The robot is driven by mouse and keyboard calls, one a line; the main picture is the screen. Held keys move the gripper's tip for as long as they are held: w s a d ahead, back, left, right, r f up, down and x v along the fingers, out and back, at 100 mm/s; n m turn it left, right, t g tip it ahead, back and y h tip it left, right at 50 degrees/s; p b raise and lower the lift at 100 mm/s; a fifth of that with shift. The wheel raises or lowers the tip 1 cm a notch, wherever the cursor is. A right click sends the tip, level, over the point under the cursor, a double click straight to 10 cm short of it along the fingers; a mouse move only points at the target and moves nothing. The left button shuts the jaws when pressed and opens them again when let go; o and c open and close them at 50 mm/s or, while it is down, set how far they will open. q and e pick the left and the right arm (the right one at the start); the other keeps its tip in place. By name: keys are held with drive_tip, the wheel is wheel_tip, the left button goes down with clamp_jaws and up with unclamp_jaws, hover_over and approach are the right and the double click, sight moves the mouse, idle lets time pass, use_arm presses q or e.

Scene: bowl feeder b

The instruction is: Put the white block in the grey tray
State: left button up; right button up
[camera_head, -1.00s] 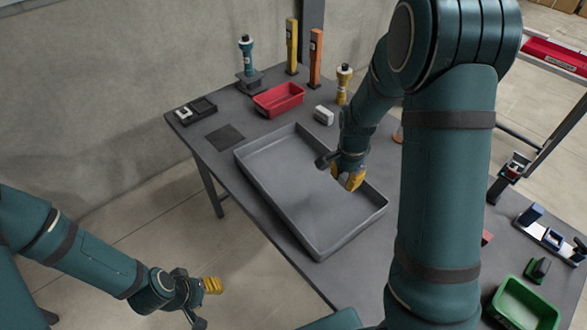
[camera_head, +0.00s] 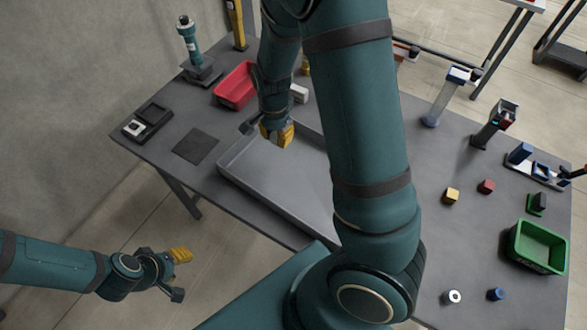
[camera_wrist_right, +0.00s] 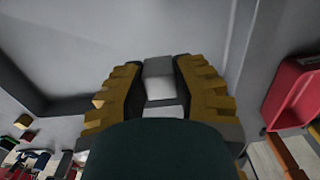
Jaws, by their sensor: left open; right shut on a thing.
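The grey tray (camera_head: 265,185) lies on the table, partly hidden behind my right arm. My right gripper (camera_head: 278,138) is at the tray's far side, in front of its far wall in the head view. In the right wrist view, my right gripper (camera_wrist_right: 162,90) is shut on a white block (camera_wrist_right: 160,68), with its yellow fingers on both sides and the tray's grey floor behind. Whether the block touches the tray cannot be told. My left gripper (camera_head: 178,273) is open and empty, off the table at lower left.
A red bin (camera_head: 236,88) stands beyond the tray, with another whitish block (camera_head: 299,93) beside it. A green bin (camera_head: 537,248), a yellow cube (camera_head: 452,195) and a red cube (camera_head: 486,187) are on the right. A dark square pad (camera_head: 195,146) lies left of the tray.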

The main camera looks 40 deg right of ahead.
drive_tip(key=shift+w+f, duration=0.1)
drive_tip(key=shift+f, duration=0.2)
drive_tip(key=b, duration=0.2)
hover_over(278, 163)
wheel_tip(278, 163, down, 5)
drive_tip(key=shift+d+f, duration=0.1)
drive_tip(key=shift+f, duration=0.05)
drive_tip(key=shift+w+f+b, duration=0.1)
drive_tip(key=shift+f+b, duration=0.3)
drive_tip(key=shift+f, duration=1.6)
drive_tip(key=shift+f, duration=0.1)
drive_tip(key=o, duration=0.9)
drive_tip(key=shift+f, duration=0.1)
drive_tip(key=shift+c, duration=0.2)
wheel_tip(278, 163, up, 12)
drive_tip(key=p, duration=0.3)
drive_tip(key=shift+r, duration=0.25)
